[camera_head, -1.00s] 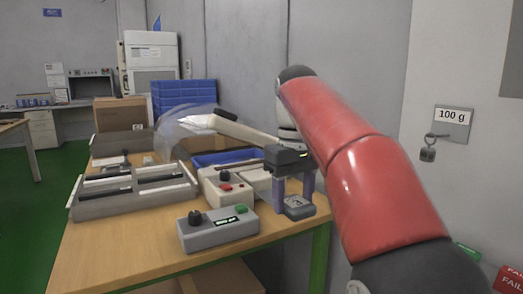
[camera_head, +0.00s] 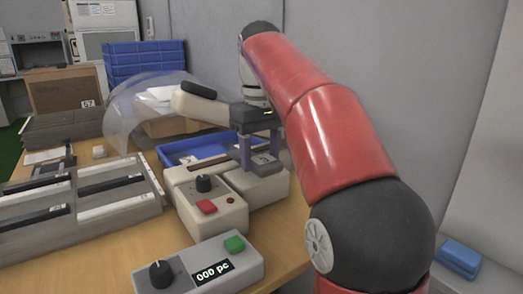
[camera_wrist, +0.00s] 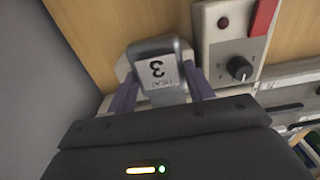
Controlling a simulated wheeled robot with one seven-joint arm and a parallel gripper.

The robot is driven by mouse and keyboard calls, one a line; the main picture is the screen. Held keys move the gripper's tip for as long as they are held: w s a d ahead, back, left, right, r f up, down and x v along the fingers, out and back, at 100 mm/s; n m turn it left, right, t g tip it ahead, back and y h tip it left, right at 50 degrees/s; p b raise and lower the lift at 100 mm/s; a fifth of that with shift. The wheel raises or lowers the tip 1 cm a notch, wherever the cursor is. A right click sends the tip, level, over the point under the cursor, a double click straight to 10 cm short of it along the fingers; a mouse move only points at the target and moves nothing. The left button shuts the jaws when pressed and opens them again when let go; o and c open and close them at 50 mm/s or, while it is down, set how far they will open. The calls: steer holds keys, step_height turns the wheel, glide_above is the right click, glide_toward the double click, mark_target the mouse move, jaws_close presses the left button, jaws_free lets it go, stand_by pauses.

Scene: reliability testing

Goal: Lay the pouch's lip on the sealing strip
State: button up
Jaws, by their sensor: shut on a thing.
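My gripper (camera_head: 262,157) points down at the sealer's right end, its two purple fingers shut on a small grey pouch (camera_head: 265,166). In the wrist view the pouch (camera_wrist: 158,72) sits between the fingers, with a white label and an upside-down "3". The cream sealer (camera_head: 182,198) has a black knob, a red button and a raised lever (camera_head: 200,105). A dark strip (camera_head: 207,163) runs along its top toward my gripper. The pouch overlaps the sealer's right end in the picture; I cannot tell whether its lip touches the strip.
A grey counter box (camera_head: 205,268) reading "000 pc" stands in front. A blue tray (camera_head: 180,150) lies behind the sealer. A grey slotted rack (camera_head: 90,212) fills the left. A clear curved shield (camera_head: 125,115) stands behind the lever. A wall is close on the right.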

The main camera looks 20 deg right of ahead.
steer(key=shift+w+a+f, duration=0.25)
steer(key=shift+w+f, duration=0.15)
steer(key=shift+w, duration=0.2)
steer(key=shift+w+a+p, duration=0.2)
steer(key=shift+w+p, duration=0.4)
steer(key=shift+w+a+f+p, duration=0.15)
steer(key=shift+w+a+f, duration=0.1)
steer(key=shift+w, duration=0.35)
steer(key=shift+w+a+f+p, duration=0.15)
steer(key=shift+w+f, duration=0.1)
steer(key=shift+w, duration=0.3)
steer(key=shift+s+d+f, duration=0.1)
steer(key=shift+f, duration=0.15)
steer(key=o, duration=1)
steer(key=shift+o, duration=0.2)
